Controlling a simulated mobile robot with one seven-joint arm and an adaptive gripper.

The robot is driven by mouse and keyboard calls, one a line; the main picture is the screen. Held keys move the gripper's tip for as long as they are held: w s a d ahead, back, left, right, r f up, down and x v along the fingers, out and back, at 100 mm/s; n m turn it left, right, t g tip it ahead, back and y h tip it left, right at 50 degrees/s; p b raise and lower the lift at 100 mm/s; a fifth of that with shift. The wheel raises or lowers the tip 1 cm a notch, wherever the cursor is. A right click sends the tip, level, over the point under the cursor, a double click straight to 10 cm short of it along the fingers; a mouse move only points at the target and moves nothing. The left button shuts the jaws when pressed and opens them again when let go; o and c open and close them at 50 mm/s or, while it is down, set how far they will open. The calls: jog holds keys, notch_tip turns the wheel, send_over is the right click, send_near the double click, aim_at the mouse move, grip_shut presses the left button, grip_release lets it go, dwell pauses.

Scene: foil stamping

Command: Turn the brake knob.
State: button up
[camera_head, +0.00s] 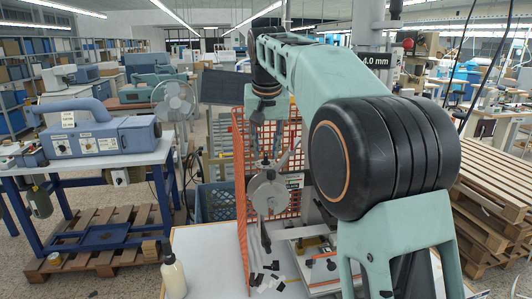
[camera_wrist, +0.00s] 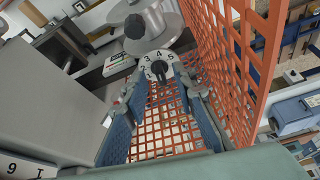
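In the wrist view, the brake knob is most likely the small black knob (camera_wrist: 158,68) on a pale dial plate (camera_wrist: 146,74) marked with numbers. My gripper (camera_wrist: 158,84) is open, with blue-padded fingers on either side of the view. The knob lies between the fingertips in the picture; I cannot tell whether they touch it. In the head view, my gripper (camera_head: 265,140) points down above a grey round reel (camera_head: 268,192). I cannot make out the dial there.
An orange mesh guard (camera_wrist: 248,50) rises close beside my gripper on the right in the wrist view. The reel shows there with a black centre knob (camera_wrist: 135,26). In the head view, a white bottle (camera_head: 173,275) stands on the white table (camera_head: 208,262), with small black pieces farther right.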

jog(key=shift+x, duration=0.75)
grip_shut()
jog(key=shift+a+m+h, duration=0.15)
jog(key=shift+m+h, duration=0.35)
jog(key=shift+m, duration=0.8)
grip_release()
